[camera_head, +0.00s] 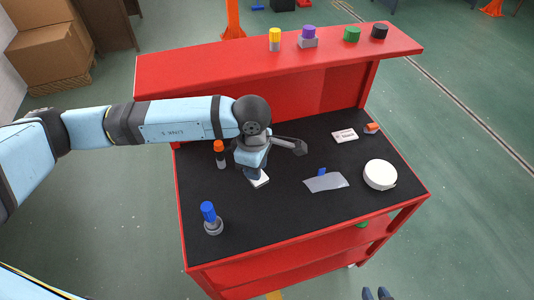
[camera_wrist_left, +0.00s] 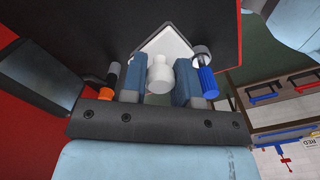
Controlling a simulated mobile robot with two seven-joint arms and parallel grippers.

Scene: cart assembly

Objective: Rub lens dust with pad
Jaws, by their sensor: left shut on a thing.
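My left gripper (camera_head: 256,176) points down over the black worktop, left of its middle. It is shut on the white pad (camera_head: 261,182). In the left wrist view its two blue fingers (camera_wrist_left: 161,88) grip the pad's white knob (camera_wrist_left: 160,76), and the pad's square plate (camera_wrist_left: 176,42) shows beyond. I cannot tell whether the plate touches the worktop. Two dark fingertips of my right gripper (camera_head: 377,293) show at the bottom edge, apart and empty. I cannot make out a lens or dust; a white round object (camera_head: 380,174) sits at the right.
An orange-capped bottle (camera_head: 220,153) stands close left of my left gripper. A blue-capped bottle (camera_head: 210,217) stands near the front-left corner. A grey sheet (camera_head: 326,182) and a white card (camera_head: 344,136) lie right. The red shelf (camera_head: 200,72) behind bears several coloured pieces.

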